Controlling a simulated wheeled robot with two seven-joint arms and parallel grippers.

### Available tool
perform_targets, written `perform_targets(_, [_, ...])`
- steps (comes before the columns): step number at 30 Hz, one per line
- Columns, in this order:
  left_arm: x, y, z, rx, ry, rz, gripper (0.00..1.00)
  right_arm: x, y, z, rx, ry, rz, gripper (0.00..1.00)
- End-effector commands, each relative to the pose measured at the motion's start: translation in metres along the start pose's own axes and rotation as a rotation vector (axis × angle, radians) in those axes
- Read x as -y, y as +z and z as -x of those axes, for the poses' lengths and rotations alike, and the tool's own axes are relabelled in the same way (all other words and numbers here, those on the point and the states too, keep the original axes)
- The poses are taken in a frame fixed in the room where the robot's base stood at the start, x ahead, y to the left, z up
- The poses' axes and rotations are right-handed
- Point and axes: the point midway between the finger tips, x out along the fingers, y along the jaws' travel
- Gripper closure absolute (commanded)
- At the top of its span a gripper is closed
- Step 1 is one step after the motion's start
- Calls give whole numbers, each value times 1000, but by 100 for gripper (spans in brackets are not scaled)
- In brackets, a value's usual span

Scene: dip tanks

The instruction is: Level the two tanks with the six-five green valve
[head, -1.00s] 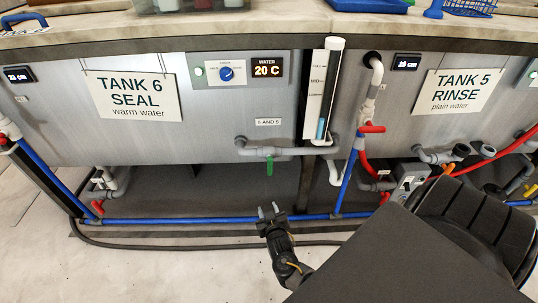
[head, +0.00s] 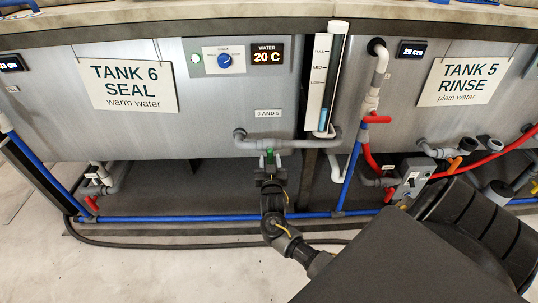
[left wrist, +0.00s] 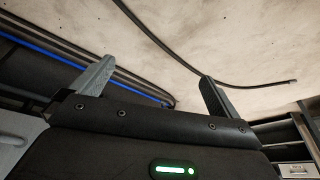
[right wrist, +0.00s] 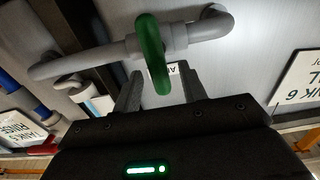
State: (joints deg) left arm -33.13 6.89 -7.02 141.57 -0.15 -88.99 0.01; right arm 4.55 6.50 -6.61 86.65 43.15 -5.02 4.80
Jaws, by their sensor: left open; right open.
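The green valve handle (head: 270,154) hangs down from the grey pipe labelled "6 and 5" (head: 300,143), across the pipe's run. My right gripper (head: 270,172) is open just below it. In the right wrist view the handle (right wrist: 152,55) shows between the open fingers (right wrist: 159,75); contact cannot be told. Tank 6 (head: 215,105) is left and tank 5 (head: 401,108) right. Tank 5's display (head: 411,49) seems to read 29 cm; tank 6's (head: 12,63) is cut off at the edge. My left gripper (left wrist: 156,72) is open and empty, outside the head view.
A sight tube (head: 328,85) between the tanks shows a low blue column. A red-handled valve (head: 376,119) is right of it. A blue pipe (head: 180,219) and a dark hose (head: 170,245) run low along the front. A blue knob (head: 225,61) is on tank 6. The floor at left is clear.

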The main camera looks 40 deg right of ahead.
Motion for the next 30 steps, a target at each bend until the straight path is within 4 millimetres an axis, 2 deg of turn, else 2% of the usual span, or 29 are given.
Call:
perform_targets(3, [-3,-9,-1,-53,4,-10,0,-1,1,-21,0,2,1,58])
perform_targets(9, [-9,-27,-2,-145,15,-30,0,0,1,-40,0,0,0,58])
perform_targets(20, [-10,-31,-2,-166,18,-35,0,0,1,-44,2,0,0,58])
perform_targets(27, [-11,-31,-2,-166,18,-35,0,0,1,-44,2,-1,0,90])
perform_targets(30, [-11,-31,-2,-165,18,-35,0,0,1,-44,2,-1,0,100])
